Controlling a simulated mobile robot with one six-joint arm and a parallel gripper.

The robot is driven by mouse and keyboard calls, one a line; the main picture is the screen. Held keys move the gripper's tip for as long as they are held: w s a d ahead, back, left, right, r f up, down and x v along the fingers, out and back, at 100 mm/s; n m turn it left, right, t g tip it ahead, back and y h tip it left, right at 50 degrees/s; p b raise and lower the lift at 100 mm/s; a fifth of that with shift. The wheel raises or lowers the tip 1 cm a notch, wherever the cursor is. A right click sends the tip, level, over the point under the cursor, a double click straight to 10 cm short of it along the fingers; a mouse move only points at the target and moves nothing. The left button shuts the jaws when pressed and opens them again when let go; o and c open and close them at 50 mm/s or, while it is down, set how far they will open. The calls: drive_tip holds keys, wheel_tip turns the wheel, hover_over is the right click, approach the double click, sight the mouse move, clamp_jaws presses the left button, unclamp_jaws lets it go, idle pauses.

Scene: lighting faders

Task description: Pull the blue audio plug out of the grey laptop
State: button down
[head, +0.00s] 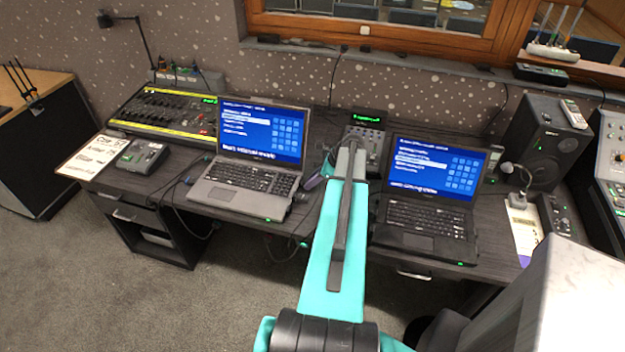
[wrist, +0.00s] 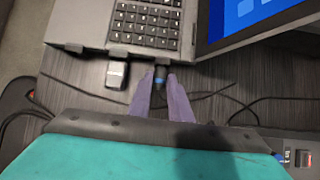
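The grey laptop (head: 238,203) stands open on the dark desk, left of my arm in the head view. Its keyboard edge (wrist: 90,25) fills the upper left of the wrist view. The fingers look open, with a small gap beside the plug. In the head view my gripper (head: 316,177) is at the laptop's right side, partly hidden by my arm, and the plug cannot be made out.
A grey USB-type plug (wrist: 117,75) is in the same edge, just left of my fingers. Loose black cables (wrist: 215,92) lie on the desk. A black laptop (head: 425,215) stands to the right. A small console (head: 366,135) is behind my arm.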

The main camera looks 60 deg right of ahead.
drive_tip(key=shift+s+d, duration=0.1)
drive_tip(key=shift+s, duration=0.15)
drive_tip(key=shift+s+d+p, duration=0.1)
drive_tip(key=shift+s+d, duration=0.1)
drive_tip(key=shift+s, duration=0.5)
drive_tip(key=shift+s+d+p, duration=0.1)
drive_tip(key=shift+s+d, duration=0.1)
drive_tip(key=shift+s, duration=0.45)
drive_tip(key=shift+s+d+p, duration=0.1)
drive_tip(key=shift+s+d, duration=0.1)
drive_tip(key=shift+s, duration=0.5)
